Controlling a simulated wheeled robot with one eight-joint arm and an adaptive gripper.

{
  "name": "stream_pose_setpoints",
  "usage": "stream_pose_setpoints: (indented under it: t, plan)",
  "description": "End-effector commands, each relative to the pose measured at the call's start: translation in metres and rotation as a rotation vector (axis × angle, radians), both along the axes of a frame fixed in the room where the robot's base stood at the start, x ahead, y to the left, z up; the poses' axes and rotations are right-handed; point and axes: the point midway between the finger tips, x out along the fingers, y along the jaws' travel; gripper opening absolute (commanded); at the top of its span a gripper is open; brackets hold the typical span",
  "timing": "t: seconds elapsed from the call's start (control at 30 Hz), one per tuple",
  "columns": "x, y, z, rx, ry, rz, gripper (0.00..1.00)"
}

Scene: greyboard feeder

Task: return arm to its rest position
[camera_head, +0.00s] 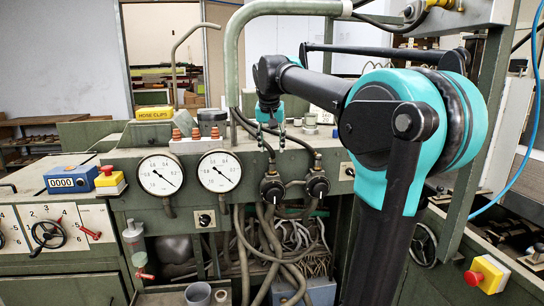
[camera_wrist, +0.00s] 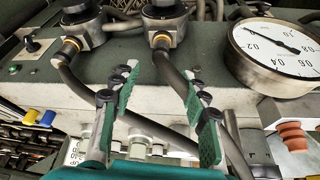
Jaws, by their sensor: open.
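My arm reaches from the right of the head view over the green machine panel (camera_head: 300,165). My gripper (camera_head: 272,134) points down just above the panel, to the right of the two gauges. The wrist view shows my gripper (camera_wrist: 158,85) with its two teal fingers spread apart and nothing held between them. A dark hose (camera_wrist: 178,78) runs behind and between the fingers in that view. I cannot tell whether a finger touches it.
Two round gauges (camera_head: 220,171) sit on the panel front, with two valve knobs (camera_head: 317,184) beside them. A thick green pipe (camera_head: 232,60) arches close to my gripper. A yellow hose clip box (camera_head: 154,113) and a blue counter (camera_head: 70,181) stand at left.

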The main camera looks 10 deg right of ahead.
Motion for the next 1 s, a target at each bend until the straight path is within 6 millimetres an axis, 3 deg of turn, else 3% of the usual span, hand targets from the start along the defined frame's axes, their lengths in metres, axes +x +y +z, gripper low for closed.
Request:
stream_pose_setpoints:
  t: [0.1,0.3,0.47,0.57,0.77,1.0]
  plan:
    - [-0.009,0.002,0.020,0.000,0.000,0.000,0.45]
    - [-0.016,0.005,0.041,0.000,0.000,0.001,0.45]
    - [-0.021,0.002,0.030,0.000,0.002,0.007,0.45]
    - [-0.028,-0.004,-0.003,0.000,0.006,0.025,0.45]
    - [-0.064,-0.019,-0.105,0.002,0.017,0.084,0.45]
    - [-0.139,-0.037,-0.228,0.004,0.024,0.158,0.45]
